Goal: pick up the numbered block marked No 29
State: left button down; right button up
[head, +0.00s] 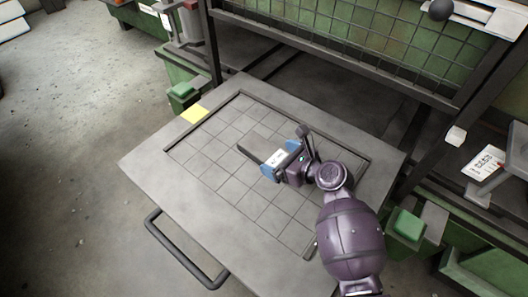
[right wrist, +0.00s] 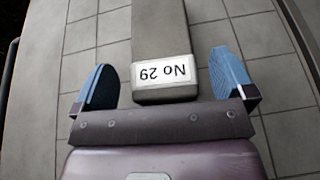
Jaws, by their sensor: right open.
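The grey block marked No 29 (right wrist: 162,30) lies on the tiled tabletop; its white label reads upside down in the right wrist view. In the head view the block (head: 254,147) extends to the upper left from my right gripper (head: 280,162). My right gripper is open in the right wrist view (right wrist: 170,85), with one blue finger on each side of the block's labelled end. Gaps show between the fingers and the block's sides. My left gripper is not in view.
The grey table (head: 150,160) has a raised dark rim around its tiled area. A green mesh-backed rack (head: 350,40) stands behind. Tiles around the block are clear.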

aim_at(264, 153)
jog(key=shift+w+a+f+b, duration=0.35)
jog(key=shift+w+a+f, duration=0.15)
jog(key=shift+a+f, duration=0.25)
jog(key=shift+w+a+r, duration=0.15)
jog(key=shift+w, duration=0.1)
jog(key=shift+r, duration=0.1)
jog(key=c, duration=1.2)
